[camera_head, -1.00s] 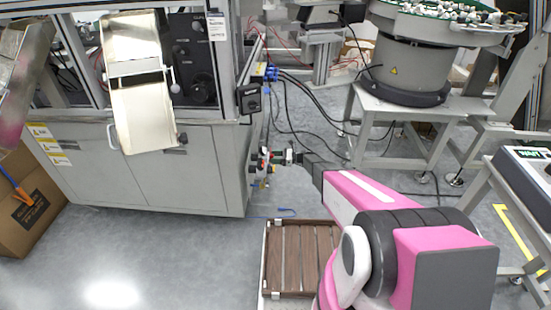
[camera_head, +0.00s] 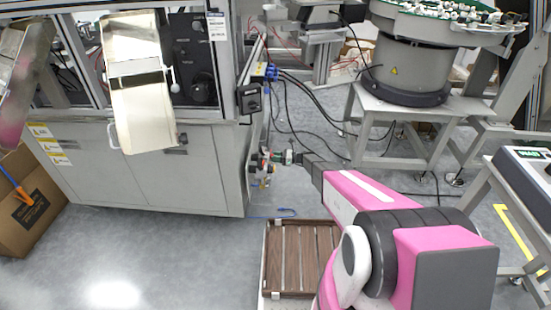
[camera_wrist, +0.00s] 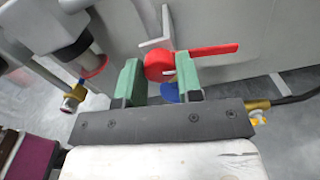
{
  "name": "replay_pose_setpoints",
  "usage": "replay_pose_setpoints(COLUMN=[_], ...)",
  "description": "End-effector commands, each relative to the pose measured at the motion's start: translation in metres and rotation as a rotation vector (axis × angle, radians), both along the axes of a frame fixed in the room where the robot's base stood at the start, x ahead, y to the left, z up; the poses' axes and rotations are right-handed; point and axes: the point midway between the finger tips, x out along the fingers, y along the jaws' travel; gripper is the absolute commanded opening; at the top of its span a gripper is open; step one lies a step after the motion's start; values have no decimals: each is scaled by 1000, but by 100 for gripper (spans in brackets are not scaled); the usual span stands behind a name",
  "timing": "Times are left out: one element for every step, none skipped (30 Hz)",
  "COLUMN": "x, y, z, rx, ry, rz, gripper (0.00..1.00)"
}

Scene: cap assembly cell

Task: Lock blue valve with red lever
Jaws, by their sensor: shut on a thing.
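The red lever (camera_wrist: 210,50) shows in the wrist view, with its round hub between the green fingertips of my gripper (camera_wrist: 158,74) and its handle pointing right past the right finger. My gripper is shut on the red lever at the hub. A blue valve part (camera_wrist: 170,92) shows just below the hub, partly hidden by the fingers and the gripper body. In the head view my gripper (camera_head: 288,157) is at the right side of the grey machine cabinet, where the valve is too small to make out clearly.
The grey cabinet (camera_head: 170,180) stands close on the left. A wooden slatted pallet (camera_head: 300,255) lies on the floor below my arm. Black cables (camera_head: 305,95) hang behind the gripper. Another pipe with a red ring (camera_wrist: 92,66) and a yellow-brass fitting (camera_wrist: 72,97) are at the left.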

Motion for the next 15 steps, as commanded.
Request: replay_pose_setpoints(x=[0,0,0,0,0,0,0,0,0,0,0,0,0,0,0], y=[0,0,0,0,0,0,0,0,0,0,0,-1,-1,-1,-1], z=[0,0,0,0,0,0,0,0,0,0,0,0,0,0,0], rx=[1,2,3,4,5,6,7,8,10,11,12,13,14,15,16], ry=[35,60,94,121,149,187,216,244,283,311,340,378,406,435,473], rz=[0,0,0,0,0,0,0,0,0,0,0,0,0,0,0], gripper=[0,0,0,0,0,0,0,0,0,0,0,0,0,0,0])
